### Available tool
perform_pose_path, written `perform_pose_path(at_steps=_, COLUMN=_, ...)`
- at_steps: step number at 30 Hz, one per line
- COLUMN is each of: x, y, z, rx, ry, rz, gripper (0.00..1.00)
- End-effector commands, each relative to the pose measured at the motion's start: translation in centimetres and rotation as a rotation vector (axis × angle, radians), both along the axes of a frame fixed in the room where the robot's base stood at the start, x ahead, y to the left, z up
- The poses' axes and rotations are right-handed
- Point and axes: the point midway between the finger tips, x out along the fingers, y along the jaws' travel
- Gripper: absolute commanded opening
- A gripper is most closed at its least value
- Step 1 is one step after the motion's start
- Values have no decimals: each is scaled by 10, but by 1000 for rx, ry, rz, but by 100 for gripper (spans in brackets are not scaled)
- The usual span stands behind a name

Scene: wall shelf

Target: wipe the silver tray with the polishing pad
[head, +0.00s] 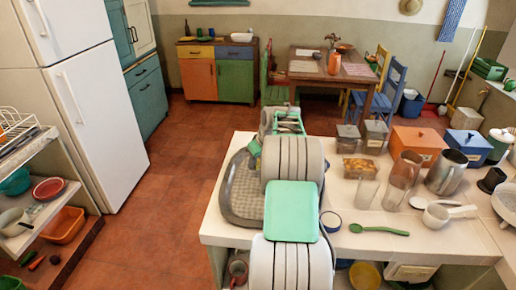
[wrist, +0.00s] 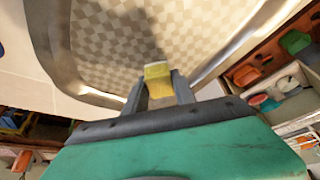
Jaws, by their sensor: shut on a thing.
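The silver tray (head: 240,195) lies on the left part of the white counter, partly hidden behind my arm. It has a rounded rim and a checkered grey surface. In the wrist view the tray (wrist: 110,45) fills the upper middle. My gripper (wrist: 159,88) is shut on a small yellow polishing pad (wrist: 158,71), held between the fingertips over the tray's surface near its rim. I cannot tell whether the pad touches the tray. In the head view my arm hides the fingertips and the pad.
A white fridge (head: 95,110) stands left, with open floor between.

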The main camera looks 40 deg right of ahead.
Motion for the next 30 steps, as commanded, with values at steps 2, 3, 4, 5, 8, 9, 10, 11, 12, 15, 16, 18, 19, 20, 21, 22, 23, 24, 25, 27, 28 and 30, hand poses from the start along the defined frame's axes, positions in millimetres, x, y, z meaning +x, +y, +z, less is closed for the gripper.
perform_pose_path(at_steps=2, x=2, y=1, z=11, rx=-1, ry=-2, rz=3, gripper=0)
perform_pose_path(at_steps=3, x=2, y=2, z=15, rx=-2, ry=-2, rz=4, gripper=0)
perform_pose_path(at_steps=4, x=2, y=2, z=18, rx=-2, ry=-3, rz=5, gripper=0)
perform_pose_path(at_steps=5, x=3, y=3, z=21, rx=-2, ry=-3, rz=6, gripper=0)
perform_pose_path(at_steps=8, x=4, y=5, z=30, rx=-2, ry=-3, rz=10, gripper=0)
perform_pose_path(at_steps=9, x=5, y=5, z=34, rx=-3, ry=-3, rz=11, gripper=0)
perform_pose_path(at_steps=10, x=5, y=6, z=37, rx=-2, ry=-3, rz=12, gripper=0)
perform_pose_path(at_steps=11, x=5, y=6, z=39, rx=-2, ry=-3, rz=13, gripper=0)
perform_pose_path(at_steps=12, x=6, y=7, z=42, rx=-2, ry=-3, rz=14, gripper=0)
perform_pose_path(at_steps=15, x=6, y=9, z=48, rx=-2, ry=-2, rz=17, gripper=0)
perform_pose_path(at_steps=16, x=6, y=9, z=49, rx=-2, ry=-2, rz=18, gripper=0)
perform_pose_path(at_steps=18, x=7, y=9, z=50, rx=-2, ry=-2, rz=18, gripper=0)
perform_pose_path(at_steps=19, x=7, y=9, z=49, rx=-2, ry=-2, rz=18, gripper=0)
perform_pose_path(at_steps=20, x=7, y=9, z=49, rx=-2, ry=-2, rz=18, gripper=0)
perform_pose_path(at_steps=21, x=7, y=9, z=49, rx=-2, ry=-2, rz=18, gripper=0)
perform_pose_path(at_steps=22, x=7, y=9, z=49, rx=-2, ry=-2, rz=18, gripper=0)
perform_pose_path(at_steps=23, x=7, y=9, z=49, rx=-2, ry=-2, rz=18, gripper=0)
perform_pose_path(at_steps=24, x=7, y=9, z=49, rx=-2, ry=-2, rz=18, gripper=0)
perform_pose_path(at_steps=25, x=7, y=9, z=49, rx=-2, ry=-2, rz=18, gripper=0)
perform_pose_path(at_steps=27, x=7, y=9, z=49, rx=-2, ry=-2, rz=18, gripper=0)
perform_pose_path(at_steps=28, x=7, y=9, z=49, rx=-2, ry=-2, rz=18, gripper=0)
perform_pose_path(at_steps=30, x=7, y=9, z=49, rx=-2, ry=-2, rz=17, gripper=0)
